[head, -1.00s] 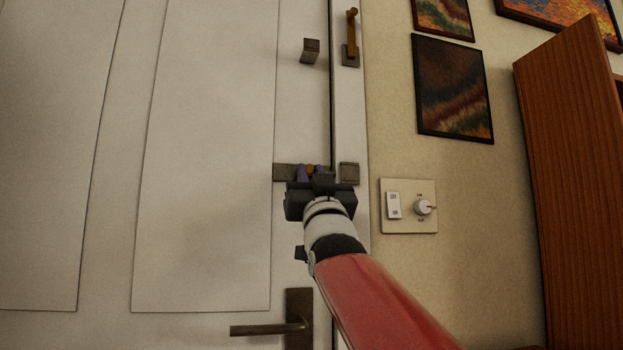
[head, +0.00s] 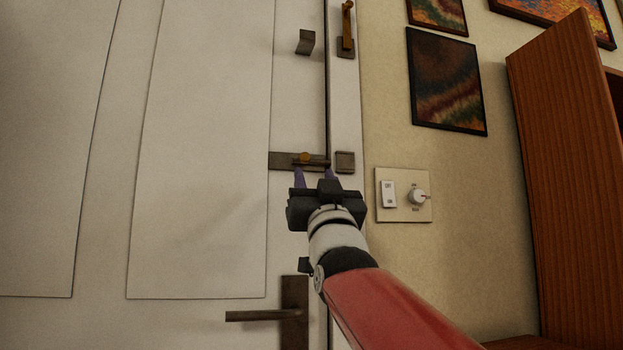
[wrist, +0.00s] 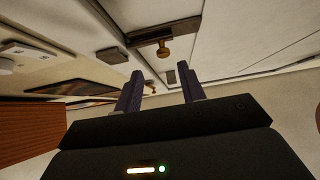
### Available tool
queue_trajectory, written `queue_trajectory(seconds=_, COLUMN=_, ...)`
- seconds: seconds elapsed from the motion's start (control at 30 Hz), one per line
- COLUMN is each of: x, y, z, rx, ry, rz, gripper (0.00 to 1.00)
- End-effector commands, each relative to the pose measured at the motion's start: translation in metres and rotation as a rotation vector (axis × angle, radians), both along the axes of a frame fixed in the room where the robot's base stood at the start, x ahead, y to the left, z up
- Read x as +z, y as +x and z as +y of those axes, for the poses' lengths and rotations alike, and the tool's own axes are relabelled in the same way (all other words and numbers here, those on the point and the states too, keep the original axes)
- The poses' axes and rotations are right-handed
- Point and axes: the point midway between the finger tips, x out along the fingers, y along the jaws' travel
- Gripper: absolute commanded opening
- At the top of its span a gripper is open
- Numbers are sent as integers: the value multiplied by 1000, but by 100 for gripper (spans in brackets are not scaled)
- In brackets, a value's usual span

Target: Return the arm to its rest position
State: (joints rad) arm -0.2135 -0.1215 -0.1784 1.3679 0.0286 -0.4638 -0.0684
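My gripper (head: 315,178) is in front of the white door, just below the slide bolt (head: 285,160) with its brass knob (head: 305,157). In the wrist view my gripper (wrist: 158,92) has its two purple fingers spread apart with nothing between them. The brass knob (wrist: 163,48) shows beyond the fingertips there, apart from them. My red and white arm reaches up from the lower right in the head view.
A lever handle (head: 265,316) sticks out below my gripper. A switch plate (head: 403,195) is on the wall to the right. A wooden cabinet (head: 560,180) stands at the far right. Framed pictures (head: 447,80) hang above the switch plate.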

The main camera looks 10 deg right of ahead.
Motion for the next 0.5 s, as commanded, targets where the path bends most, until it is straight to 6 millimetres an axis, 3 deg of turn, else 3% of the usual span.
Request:
queue_trajectory(seconds=0.13, x=-13, y=-12, z=0, rx=1, ry=1, rz=-1, gripper=40)
queue_trajectory(seconds=0.5, x=-14, y=-15, z=0, rx=0, ry=0, rz=0, gripper=40)
